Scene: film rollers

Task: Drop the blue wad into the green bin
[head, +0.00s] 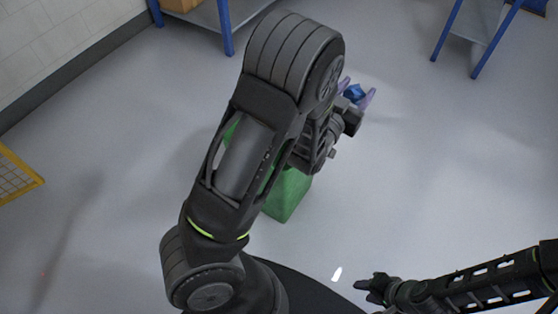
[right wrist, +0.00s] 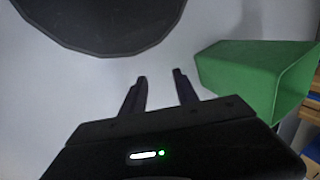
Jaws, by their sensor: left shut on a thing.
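The blue wad (head: 354,92) is held between the pale purple fingertips of my left gripper (head: 357,95), in the upper middle right of the head view. The green bin (head: 290,194) stands on the floor, mostly hidden behind my left arm. In the head view the wad shows up and to the right of the visible part of the bin, raised in the air. The bin (right wrist: 245,75) also shows at the right of the right wrist view. My right gripper (right wrist: 162,90) has its fingers apart with nothing between them; it is low in the head view (head: 362,284).
Blue-legged shelves or tables (head: 226,25) stand at the top left, and another (head: 478,25) at the top right. A yellow mesh frame (head: 15,175) is at the left edge, below a pale wall (head: 60,35). The grey floor around the bin is clear.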

